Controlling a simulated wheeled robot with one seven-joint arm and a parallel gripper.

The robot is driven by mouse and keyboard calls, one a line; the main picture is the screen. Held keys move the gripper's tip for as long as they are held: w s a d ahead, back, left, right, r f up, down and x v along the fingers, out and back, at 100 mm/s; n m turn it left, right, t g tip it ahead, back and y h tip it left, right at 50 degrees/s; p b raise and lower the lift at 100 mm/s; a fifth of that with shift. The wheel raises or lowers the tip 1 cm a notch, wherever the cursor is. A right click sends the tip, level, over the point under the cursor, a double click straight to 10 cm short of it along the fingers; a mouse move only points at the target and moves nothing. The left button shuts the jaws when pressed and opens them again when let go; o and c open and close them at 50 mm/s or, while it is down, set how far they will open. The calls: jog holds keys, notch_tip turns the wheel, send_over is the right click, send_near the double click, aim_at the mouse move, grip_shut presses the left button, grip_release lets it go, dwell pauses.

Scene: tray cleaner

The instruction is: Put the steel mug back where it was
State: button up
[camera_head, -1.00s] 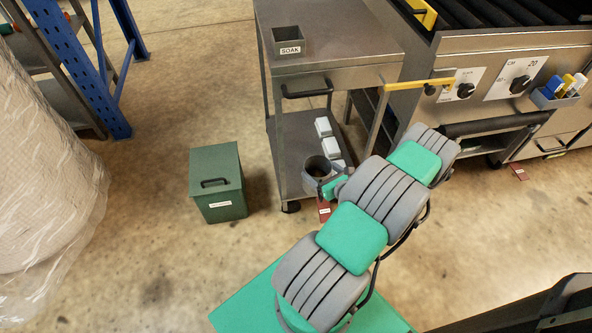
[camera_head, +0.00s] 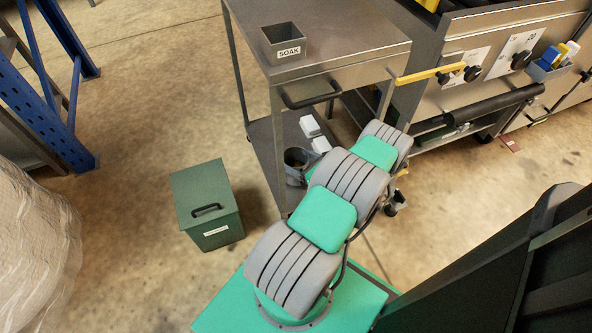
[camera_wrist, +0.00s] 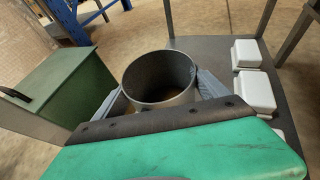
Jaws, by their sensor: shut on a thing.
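The steel mug (camera_wrist: 160,78) is a grey metal cylinder, upright and open at the top, with a brownish inside. My gripper (camera_wrist: 162,92) is shut on it, a finger on each side of its wall. In the head view the mug (camera_head: 296,160) shows at the front of the trolley's lower shelf (camera_head: 262,132), partly hidden behind my arm. I cannot tell whether its base touches the shelf. My gripper in the head view is mostly hidden by my arm.
White blocks (camera_wrist: 252,90) stand on the shelf right of the mug. A green lidded bin (camera_head: 207,205) stands on the floor to the left. The trolley's top (camera_head: 345,40) overhangs the shelf and carries a SOAK box (camera_head: 284,43). A machine stands to the right.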

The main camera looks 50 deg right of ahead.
jog(key=shift+f+b, duration=0.85)
jog(key=shift+f, duration=1.1)
jog(key=o, duration=2)
jog(key=shift+c, duration=0.2)
jog(key=shift+r, duration=0.1)
jog(key=shift+r+p, duration=0.2)
jog(key=shift+p, duration=0.2)
jog(key=p+v, duration=0.2)
jog(key=v, duration=1)
jog(key=shift+f+p, duration=0.2)
jog(key=shift+p, duration=0.15)
jog(key=shift+s, duration=0.2)
